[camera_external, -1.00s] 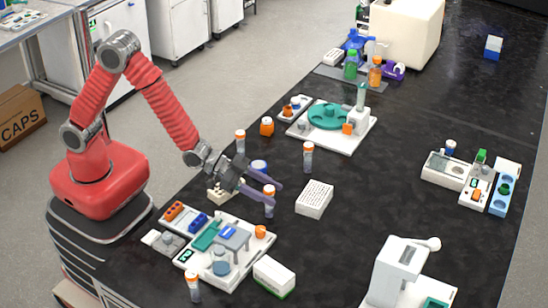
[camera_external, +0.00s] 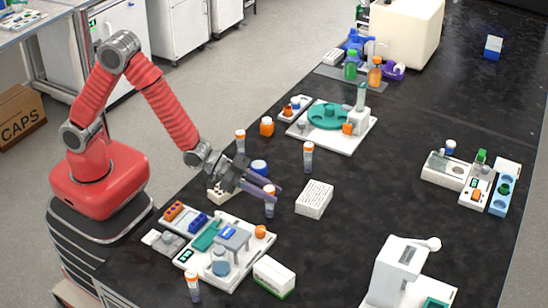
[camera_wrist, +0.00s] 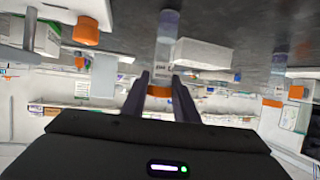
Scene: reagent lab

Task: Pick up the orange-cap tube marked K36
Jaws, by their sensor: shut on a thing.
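My gripper (camera_external: 268,191) is shut on the orange cap of a clear tube (camera_external: 269,208). Other orange-cap tubes stand at the back left (camera_external: 240,141), further back (camera_external: 308,157) and at the front (camera_external: 192,287).
A white rack (camera_external: 314,199) stands close to the right of the held tube. A white tray station (camera_external: 245,258) lies in front of it, and a blue-capped item (camera_external: 259,167) stands behind. A station with a teal disc (camera_external: 328,115) is further back. The bench's right middle is clear.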

